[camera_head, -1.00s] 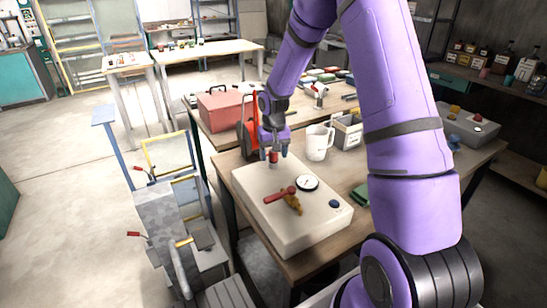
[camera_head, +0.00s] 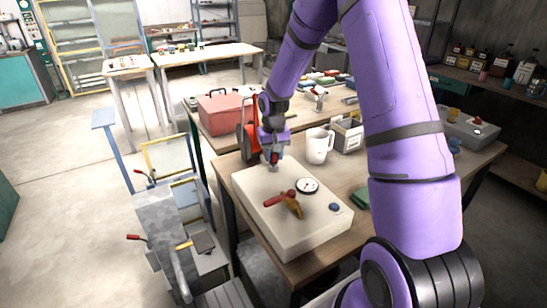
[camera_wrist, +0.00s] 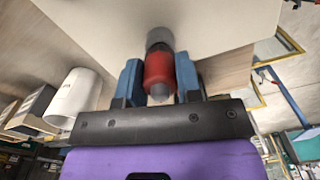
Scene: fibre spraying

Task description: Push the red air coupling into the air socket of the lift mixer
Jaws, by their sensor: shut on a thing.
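The red air coupling (camera_wrist: 158,70) is held between the two blue fingers of my gripper (camera_wrist: 160,82) in the wrist view. A grey cylindrical part (camera_wrist: 159,38) lies in line with its far end; I cannot tell whether this is the air socket or the coupling's own tip. In the head view my gripper (camera_head: 273,155) points down at the far left corner of the cream lift mixer box (camera_head: 300,237). The coupling is low over or touching its top; how deeply it is seated is hidden. The box carries a gauge (camera_head: 307,186) and a red-handled brass valve (camera_head: 292,205).
A white mug (camera_head: 319,146) and a grey bin (camera_head: 347,135) stand right of my gripper. A red hose reel or frame (camera_head: 249,143) stands close on its left, and a red toolbox (camera_head: 218,112) behind. A green cloth (camera_head: 361,197) lies at the box's right.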

